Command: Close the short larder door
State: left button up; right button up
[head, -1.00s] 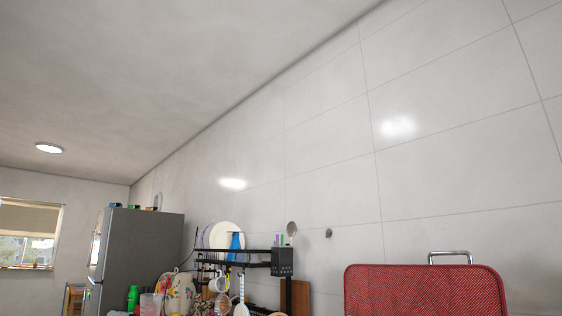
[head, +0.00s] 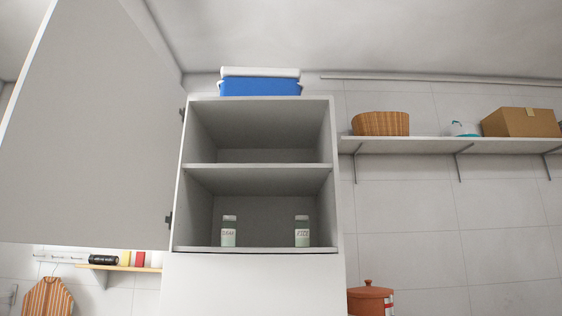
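The short larder door (head: 95,130) is a large pale grey panel in the head view. It stands wide open to the left, joined by dark hinges at the left side of the larder cabinet (head: 338,200). The cabinet's upper compartment is open, with one middle shelf (head: 256,165). Two labelled jars stand on its floor, a left jar (head: 229,232) and a right jar (head: 302,232). Below is a plain white front. Neither of my grippers shows in the head view.
A blue and white cool box (head: 260,85) sits on top of the cabinet. A wall shelf (head: 440,146) at right holds a basket (head: 381,124) and a cardboard box (head: 521,123). A terracotta pot (head: 370,299) is at lower right. A small shelf (head: 120,268) shows below the door.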

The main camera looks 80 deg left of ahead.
aim_at(91, 128)
jog(key=k+u, duration=0.15)
jog(key=u, duration=0.3)
jog(key=k+j+u, duration=0.15)
jog(key=u, duration=0.25)
jog(key=k+j+u, duration=0.1)
jog(key=u, duration=0.35)
jog(key=k+j+u, duration=0.15)
jog(key=j+u, duration=0.2)
jog(key=k+j+u, duration=0.15)
jog(key=j+u, duration=0.2)
jog(key=k+j, duration=0.1)
jog(key=j, duration=0.4)
jog(key=k+j+u, duration=0.15)
jog(key=j, duration=0.3)
